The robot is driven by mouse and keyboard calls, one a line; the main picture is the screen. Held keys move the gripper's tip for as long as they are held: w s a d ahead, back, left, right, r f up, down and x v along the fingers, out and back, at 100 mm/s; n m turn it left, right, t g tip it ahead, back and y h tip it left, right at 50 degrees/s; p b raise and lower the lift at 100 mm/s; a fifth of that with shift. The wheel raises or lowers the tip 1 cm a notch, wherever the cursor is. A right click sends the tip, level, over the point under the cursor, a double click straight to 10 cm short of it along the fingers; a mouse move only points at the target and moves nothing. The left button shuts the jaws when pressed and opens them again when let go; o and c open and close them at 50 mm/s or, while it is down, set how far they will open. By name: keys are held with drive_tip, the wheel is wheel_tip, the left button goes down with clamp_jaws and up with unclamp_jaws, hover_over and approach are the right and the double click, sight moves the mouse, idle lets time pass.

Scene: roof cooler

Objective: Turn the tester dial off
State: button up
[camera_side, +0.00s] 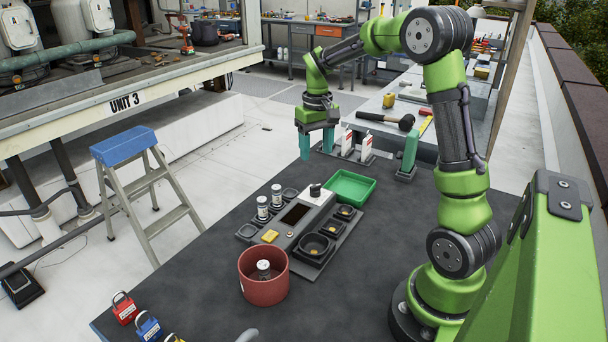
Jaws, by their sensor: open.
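The tester (322,209) is a grey panel with a dark screen in the middle of the black table. Its dial, a small black-topped knob (315,190), stands at the panel's far end. I cannot read its setting at this size. My gripper (317,143) points down with its two teal fingers apart and empty. It hangs beyond the dial, near the table's far edge, and does not touch it.
A green tray (350,187) sits just right of the dial. White bottles (348,142) stand near my gripper. Small vials (262,207) stand left of the tester. A red bowl (263,288) and padlocks (149,327) are in front.

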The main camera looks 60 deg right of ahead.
wheel_tip(320, 180, up, 6)
drive_tip(key=shift+f, duration=0.25)
drive_tip(key=s+a+r+t+y, duration=0.1)
drive_tip(key=s+a+t, duration=0.2)
drive_tip(key=s+a, duration=0.4)
drive_tip(key=s+a+r+n+t+y, duration=0.1)
drive_tip(key=s+a+t, duration=0.3)
drive_tip(key=a, duration=1.1)
drive_tip(key=s, duration=0.2)
drive_tip(key=shift+s+r, duration=0.25)
drive_tip(key=shift+s, duration=0.15)
drive_tip(key=shift+a, duration=0.1)
